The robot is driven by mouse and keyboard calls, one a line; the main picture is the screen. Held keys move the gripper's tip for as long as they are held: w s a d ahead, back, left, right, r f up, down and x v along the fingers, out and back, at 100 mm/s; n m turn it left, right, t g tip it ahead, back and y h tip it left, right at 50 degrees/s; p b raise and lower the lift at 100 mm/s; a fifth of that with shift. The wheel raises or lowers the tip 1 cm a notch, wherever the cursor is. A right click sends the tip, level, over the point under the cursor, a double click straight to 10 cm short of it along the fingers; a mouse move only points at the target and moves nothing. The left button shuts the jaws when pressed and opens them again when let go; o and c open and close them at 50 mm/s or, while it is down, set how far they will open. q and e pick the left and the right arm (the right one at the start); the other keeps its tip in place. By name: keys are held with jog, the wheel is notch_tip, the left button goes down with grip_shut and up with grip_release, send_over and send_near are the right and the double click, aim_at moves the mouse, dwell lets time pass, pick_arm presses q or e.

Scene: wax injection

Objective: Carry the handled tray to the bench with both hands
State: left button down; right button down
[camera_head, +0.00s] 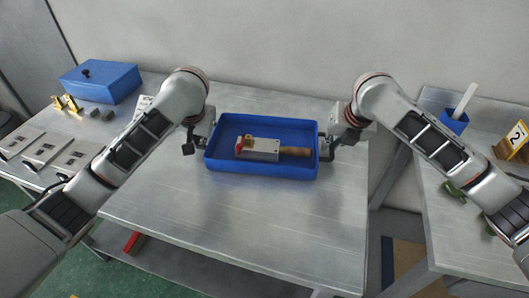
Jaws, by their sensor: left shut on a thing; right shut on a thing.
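The handled tray (262,169) is blue and rectangular, with low walls and a handle at each short end. It appears to rest level on the grey metal bench (245,223), or very close above it; I cannot tell if it touches. Inside lies a metal block tool (260,150) with a wooden handle, a red end and a brass part. My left gripper (194,143) is shut on the tray's left handle. My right gripper (335,139) is shut on its right handle. The fingers largely hide both handles.
A blue lidded box (101,82) stands at the back left, near brass and grey pieces and several flat metal plates (41,151). A right-hand table holds a blue cup (454,121) and a yellow marker (513,139) numbered 2. The bench's front is clear. A wall stands behind.

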pick_arm(q)
jog(key=c, duration=2.2)
grip_release()
jog(key=shift+a+f, duration=0.1)
pick_arm(e)
jog(key=c, duration=2.2)
grip_release()
jog(key=shift+d, duration=0.1)
pick_arm(q)
jog(key=shift+o, duration=0.2)
pick_arm(e)
jog(key=shift+o, duration=0.2)
jog(key=shift+r, duration=0.1)
